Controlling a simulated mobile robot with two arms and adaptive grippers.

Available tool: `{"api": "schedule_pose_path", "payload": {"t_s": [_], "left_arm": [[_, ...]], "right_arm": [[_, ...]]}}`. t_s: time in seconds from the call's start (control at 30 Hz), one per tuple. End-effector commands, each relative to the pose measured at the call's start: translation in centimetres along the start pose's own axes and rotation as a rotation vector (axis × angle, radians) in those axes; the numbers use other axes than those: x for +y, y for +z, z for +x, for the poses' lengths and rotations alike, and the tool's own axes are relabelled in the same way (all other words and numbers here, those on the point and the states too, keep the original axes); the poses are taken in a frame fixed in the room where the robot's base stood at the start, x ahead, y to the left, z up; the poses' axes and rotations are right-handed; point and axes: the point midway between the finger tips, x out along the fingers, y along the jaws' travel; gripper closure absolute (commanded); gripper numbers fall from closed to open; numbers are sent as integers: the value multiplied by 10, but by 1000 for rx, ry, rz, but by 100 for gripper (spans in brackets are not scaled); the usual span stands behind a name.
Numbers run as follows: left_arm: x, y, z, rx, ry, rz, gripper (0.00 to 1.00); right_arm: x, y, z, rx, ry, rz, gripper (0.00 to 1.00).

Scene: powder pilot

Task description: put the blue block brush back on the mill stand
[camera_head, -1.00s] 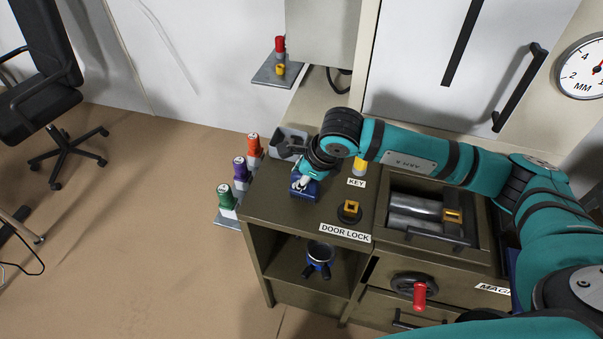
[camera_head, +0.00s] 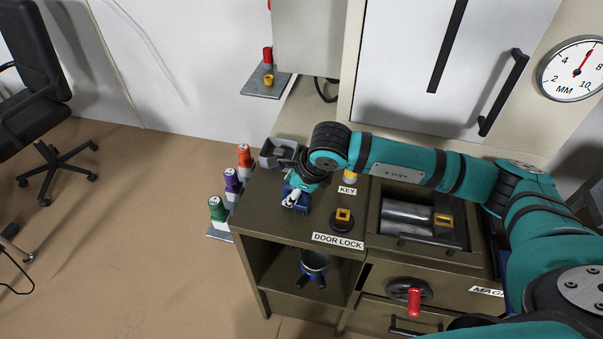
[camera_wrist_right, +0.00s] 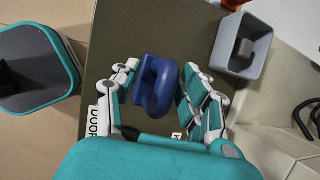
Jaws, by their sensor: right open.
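The blue block brush (camera_head: 302,207) stands on the brown top of the mill stand (camera_head: 272,218), near its left end. In the right wrist view the brush (camera_wrist_right: 156,86) shows as a rounded blue piece with a slot in it. My right gripper (camera_head: 292,195) is over the brush, and in the wrist view its open fingers (camera_wrist_right: 160,72) lie on either side, with gaps visible. The gripper hides part of the brush in the head view. My left gripper is not in view.
A grey open box (camera_head: 268,156) is just behind my right gripper. A door-lock knob (camera_head: 342,218) stands to the right. Green (camera_head: 216,208), purple (camera_head: 232,180) and orange (camera_head: 244,155) bottles stand beyond the left edge.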

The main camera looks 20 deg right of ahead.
Motion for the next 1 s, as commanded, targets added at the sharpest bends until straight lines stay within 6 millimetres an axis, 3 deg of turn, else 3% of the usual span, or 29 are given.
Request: {"api": "schedule_pose_path", "payload": {"t_s": [0.03,0.17,0.27,0.5,0.7,1.0], "left_arm": [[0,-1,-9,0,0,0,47],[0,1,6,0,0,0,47],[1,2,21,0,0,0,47],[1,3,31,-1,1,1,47],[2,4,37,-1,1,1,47],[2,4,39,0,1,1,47]], "right_arm": [[0,0,-3,3,1,1,55],[-1,-1,-23,-4,-4,-2,55],[-2,3,-45,-6,-6,-2,55],[-3,5,-108,-5,-5,-2,55],[-2,4,-149,-3,-3,-1,55],[-2,5,-174,-1,0,0,55]]}}
